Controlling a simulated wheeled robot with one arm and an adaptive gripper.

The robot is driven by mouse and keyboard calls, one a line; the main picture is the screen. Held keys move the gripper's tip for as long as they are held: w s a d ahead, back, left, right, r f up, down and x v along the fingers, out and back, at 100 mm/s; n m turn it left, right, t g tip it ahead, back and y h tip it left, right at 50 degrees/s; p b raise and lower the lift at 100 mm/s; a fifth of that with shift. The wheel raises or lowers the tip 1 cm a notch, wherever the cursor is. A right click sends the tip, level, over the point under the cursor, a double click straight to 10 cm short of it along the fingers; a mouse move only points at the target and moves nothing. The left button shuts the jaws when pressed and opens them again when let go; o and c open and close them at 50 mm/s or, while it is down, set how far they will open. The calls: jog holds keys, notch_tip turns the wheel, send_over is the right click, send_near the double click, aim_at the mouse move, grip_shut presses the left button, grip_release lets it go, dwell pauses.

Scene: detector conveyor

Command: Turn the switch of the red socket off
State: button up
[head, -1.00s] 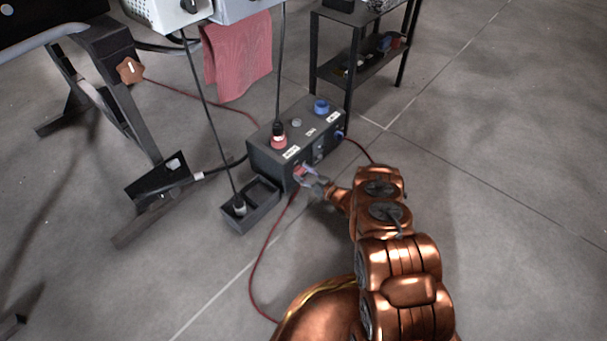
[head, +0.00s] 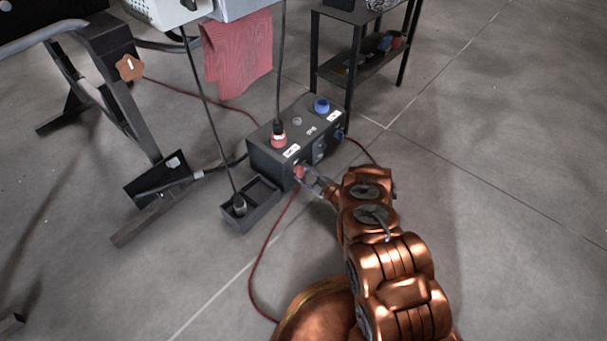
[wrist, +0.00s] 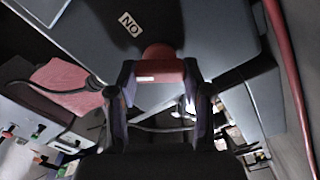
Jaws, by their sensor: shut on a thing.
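The dark socket box (head: 268,158) stands on the floor. The red socket (head: 279,139) is on its top with a black plug and cable in it. The red switch (head: 299,171) is a knob on the front face, below the red socket; it also shows in the wrist view (wrist: 160,66) with a pale mark lying level across the picture. My gripper (head: 307,176) is at the front face. In the wrist view my gripper (wrist: 159,80) has one finger on each side of the red knob and is shut on it.
A blue socket (head: 321,106) is on the box's top right. An open black tray (head: 252,207) touches the box's left side. A red cable (head: 262,262) lies on the floor in front. A black shelf (head: 362,68) stands behind; the floor at right is clear.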

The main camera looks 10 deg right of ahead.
jog(key=n, duration=0.2)
jog(key=shift+f+n, duration=0.1)
jog(key=shift+n, duration=0.3)
jog(key=shift+n+b, duration=0.55)
jog(key=shift+n, duration=1.55)
jog(key=o, duration=1.2)
jog(key=shift+c, duration=0.2)
jog(key=v, duration=1.2)
